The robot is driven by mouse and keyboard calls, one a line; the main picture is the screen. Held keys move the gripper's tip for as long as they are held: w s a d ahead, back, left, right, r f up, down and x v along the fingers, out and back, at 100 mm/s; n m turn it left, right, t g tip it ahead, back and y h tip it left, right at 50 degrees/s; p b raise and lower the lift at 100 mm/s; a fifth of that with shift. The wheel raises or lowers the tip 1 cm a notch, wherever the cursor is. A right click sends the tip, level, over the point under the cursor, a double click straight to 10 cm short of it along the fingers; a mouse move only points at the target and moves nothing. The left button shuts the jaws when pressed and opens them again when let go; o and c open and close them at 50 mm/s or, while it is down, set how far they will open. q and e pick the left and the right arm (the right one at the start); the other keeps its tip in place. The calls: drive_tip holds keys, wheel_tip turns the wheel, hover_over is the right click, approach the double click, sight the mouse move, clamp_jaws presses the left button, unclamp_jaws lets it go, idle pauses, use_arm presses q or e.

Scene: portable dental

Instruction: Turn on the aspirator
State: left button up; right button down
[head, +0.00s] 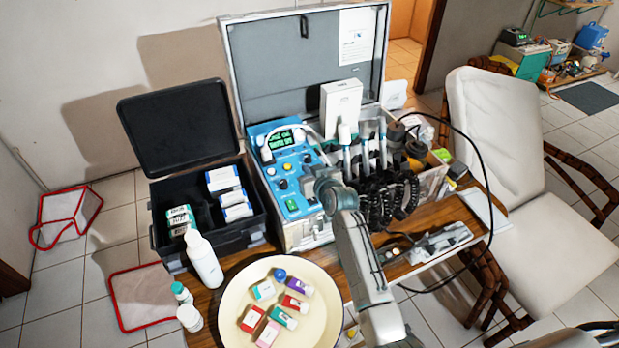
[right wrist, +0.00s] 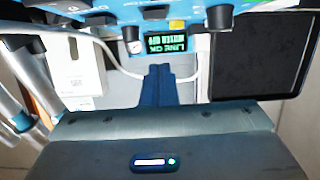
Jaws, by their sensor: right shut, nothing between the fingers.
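The dental unit's blue control panel (head: 286,165) sits in an open metal case (head: 305,238). It has several knobs and buttons and a small display (head: 280,140) with green text. The display also shows in the right wrist view (right wrist: 167,43). I cannot tell which control belongs to the aspirator. Handpieces (head: 365,150) with black coiled hoses stand right of the panel. My right gripper (head: 314,173) is at the panel's right edge, shut and empty. Its closed blue fingers (right wrist: 158,82) point toward the panel; contact cannot be told. My left gripper is out of view.
A black open box (head: 165,225) stands left of the case. A round cream tray (head: 240,300) with small coloured boxes and a white bottle (head: 203,260) are in front. A white box (head: 341,103) stands behind the handpieces. A reclining chair (head: 545,215) is at right.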

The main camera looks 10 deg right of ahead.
drive_tip(key=shift+s+f+p, duration=0.15)
drive_tip(key=shift+f, duration=0.8)
drive_tip(key=shift+s+f+p, duration=0.15)
drive_tip(key=shift+f, duration=0.75)
